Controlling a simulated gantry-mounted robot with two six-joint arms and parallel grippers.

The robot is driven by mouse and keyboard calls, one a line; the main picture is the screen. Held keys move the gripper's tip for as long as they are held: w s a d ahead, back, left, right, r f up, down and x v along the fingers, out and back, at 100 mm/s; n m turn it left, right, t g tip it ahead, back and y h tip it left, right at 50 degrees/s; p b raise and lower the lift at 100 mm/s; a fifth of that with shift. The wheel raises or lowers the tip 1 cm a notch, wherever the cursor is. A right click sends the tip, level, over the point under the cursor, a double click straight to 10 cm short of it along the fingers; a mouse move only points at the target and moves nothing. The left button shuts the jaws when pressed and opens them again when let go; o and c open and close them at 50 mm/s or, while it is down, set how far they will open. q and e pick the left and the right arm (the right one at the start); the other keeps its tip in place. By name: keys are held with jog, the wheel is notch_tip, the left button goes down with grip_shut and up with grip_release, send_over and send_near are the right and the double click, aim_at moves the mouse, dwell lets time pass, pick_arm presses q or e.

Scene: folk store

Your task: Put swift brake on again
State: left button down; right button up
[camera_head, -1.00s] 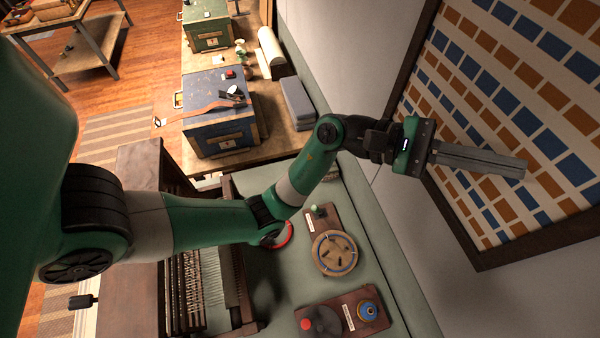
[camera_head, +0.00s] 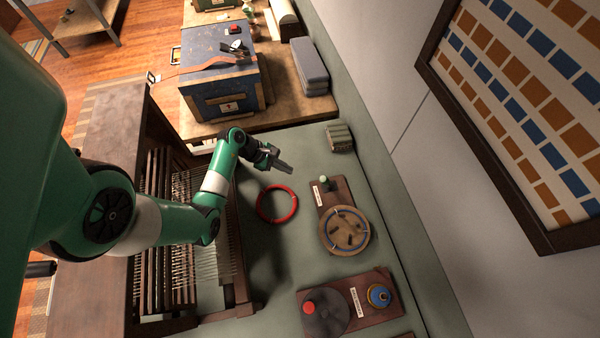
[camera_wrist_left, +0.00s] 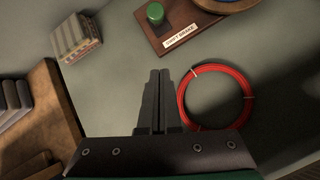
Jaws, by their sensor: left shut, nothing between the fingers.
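A dark wooden board (camera_head: 338,193) lies on the grey-green bench top, with a green knob (camera_head: 324,180) at its far end and a white label (camera_head: 319,195). In the left wrist view the label (camera_wrist_left: 180,37) appears to read "SWIFT BRAKE", beside the green knob (camera_wrist_left: 155,13). A round wooden disc (camera_head: 345,231) with dark pieces and a blue ring sits at the board's near end. My left gripper (camera_head: 288,169) is shut and empty, left of the green knob and apart from it. It also shows in the left wrist view (camera_wrist_left: 159,75). My right gripper is not in view.
A red coil (camera_head: 277,203) lies on the bench near my gripper. A small stacked bundle (camera_head: 340,138) lies behind the board. A second board (camera_head: 379,315) carries a red-knobbed dark disc (camera_head: 326,312) and a blue-yellow piece (camera_head: 379,296). A loom-like frame (camera_head: 239,295) stands left.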

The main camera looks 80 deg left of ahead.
aim_at(327, 182)
pick_arm(q)
jog(key=b+x, duration=0.3)
jog(key=x, duration=0.6)
jog(key=shift+s, duration=0.1)
jog(key=shift+w+d+r+p, duration=0.15)
jog(key=shift+w+d+r, duration=0.15)
jog(key=shift+w, duration=0.3)
jog(key=shift+w+d+r+p, duration=0.1)
jog(key=shift+w+d+r, duration=0.1)
jog(key=shift+w+d, duration=0.25)
jog(key=shift+w+d+r+p, duration=0.15)
jog(key=shift+w+d+r, duration=0.1)
jog(key=shift+w, duration=0.45)
